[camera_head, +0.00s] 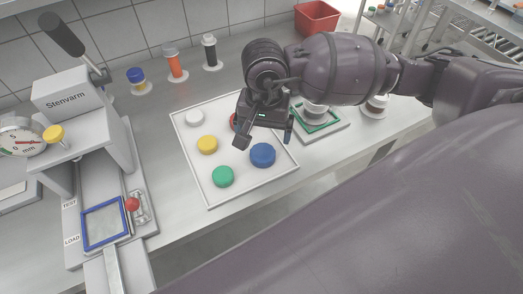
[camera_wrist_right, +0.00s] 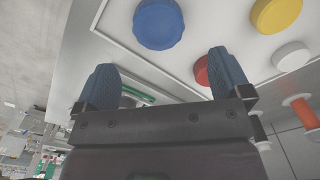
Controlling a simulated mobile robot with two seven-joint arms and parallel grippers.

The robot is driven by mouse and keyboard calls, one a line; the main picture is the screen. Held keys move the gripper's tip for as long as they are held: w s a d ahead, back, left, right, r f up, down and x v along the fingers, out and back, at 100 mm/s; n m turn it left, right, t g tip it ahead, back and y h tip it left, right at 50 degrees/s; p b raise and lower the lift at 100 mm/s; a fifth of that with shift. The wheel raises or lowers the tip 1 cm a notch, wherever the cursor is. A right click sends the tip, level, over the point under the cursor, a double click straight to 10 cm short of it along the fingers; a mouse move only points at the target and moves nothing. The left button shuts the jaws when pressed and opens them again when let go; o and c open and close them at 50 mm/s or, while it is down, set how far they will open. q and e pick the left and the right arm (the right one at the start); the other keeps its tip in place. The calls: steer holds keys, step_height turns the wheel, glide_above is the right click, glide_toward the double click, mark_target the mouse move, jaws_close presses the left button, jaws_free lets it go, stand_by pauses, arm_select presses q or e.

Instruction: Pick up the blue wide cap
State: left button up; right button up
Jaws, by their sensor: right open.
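The blue wide cap (camera_head: 262,155) lies on the white tray (camera_head: 217,198), at the tray's right side. It also shows in the right wrist view (camera_wrist_right: 158,22), beyond the fingertips and near the top edge. My right gripper (camera_head: 264,140) hangs above the tray, just over and behind the blue cap. Its two fingers (camera_wrist_right: 168,72) are spread apart with nothing between them, and they do not touch the cap. My left gripper is not in view.
Green (camera_head: 223,176), yellow (camera_head: 208,144), white (camera_head: 194,117) and partly hidden red (camera_head: 233,121) caps share the tray. The Stenvarm press (camera_head: 70,100) stands left, a green-framed stand (camera_head: 318,123) right. Bottles (camera_head: 174,65) and a red bin (camera_head: 316,18) are behind.

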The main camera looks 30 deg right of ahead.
mark_target(263, 151)
steer(key=shift+f, duration=0.6)
steer(key=f, duration=0.4)
steer(key=shift+s+a, duration=0.25)
steer(key=shift+s, duration=0.1)
steer(key=shift+f, duration=0.6)
steer(key=c, duration=1)
